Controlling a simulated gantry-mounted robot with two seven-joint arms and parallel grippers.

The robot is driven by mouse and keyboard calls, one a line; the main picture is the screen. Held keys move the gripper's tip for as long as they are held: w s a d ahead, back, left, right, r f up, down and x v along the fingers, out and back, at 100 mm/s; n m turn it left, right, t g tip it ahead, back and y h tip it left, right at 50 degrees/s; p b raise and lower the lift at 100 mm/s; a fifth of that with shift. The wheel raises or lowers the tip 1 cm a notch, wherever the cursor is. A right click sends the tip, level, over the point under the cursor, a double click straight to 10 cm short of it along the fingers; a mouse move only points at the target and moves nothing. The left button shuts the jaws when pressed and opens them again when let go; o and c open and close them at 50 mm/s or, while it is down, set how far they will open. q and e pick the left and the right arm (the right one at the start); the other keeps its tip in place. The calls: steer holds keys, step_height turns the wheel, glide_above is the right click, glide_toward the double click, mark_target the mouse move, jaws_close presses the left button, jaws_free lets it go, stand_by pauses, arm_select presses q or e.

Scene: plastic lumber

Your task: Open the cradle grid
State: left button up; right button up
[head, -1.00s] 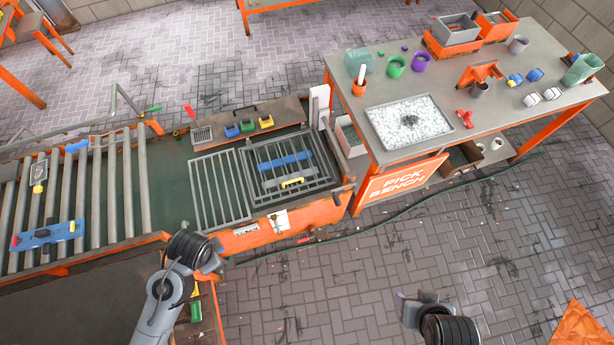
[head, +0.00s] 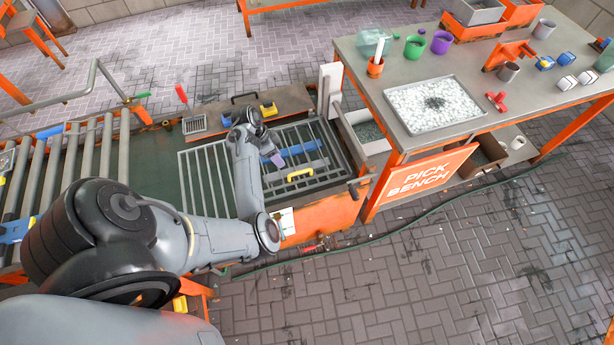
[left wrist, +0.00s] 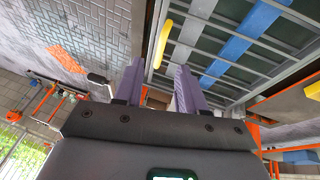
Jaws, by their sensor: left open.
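The cradle grid (head: 322,178) is a grey barred panel lying flat over a dark bay beside the roller conveyor; its bars also show in the left wrist view (left wrist: 283,48). A yellow handle (head: 300,173) sits on its near side, also in the left wrist view (left wrist: 163,43). A blue bar (head: 300,149) shows among the grid's bars. My left gripper (head: 276,159) is open and empty above the grid, just left of the handle. In the left wrist view its purple fingers (left wrist: 158,85) are spread, with the handle beyond them. My right gripper is out of view.
An orange pick bench (head: 460,65) with a tray of white pellets (head: 410,98) stands at right. Rollers (head: 75,160) lie left, with a blue tool (head: 15,230). A shelf with a yellow block (head: 268,110) is behind the grid.

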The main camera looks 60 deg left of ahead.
mark_target(299, 172)
arm_select(q)
steer(key=shift+t, duration=0.3)
steer(key=x, duration=0.3)
steer(key=w+b+x, duration=0.1)
steer(key=x, duration=0.3)
steer(key=w+b+x, duration=0.1)
steer(key=x, duration=0.3)
steer(key=shift+r, duration=0.45)
jaws_close()
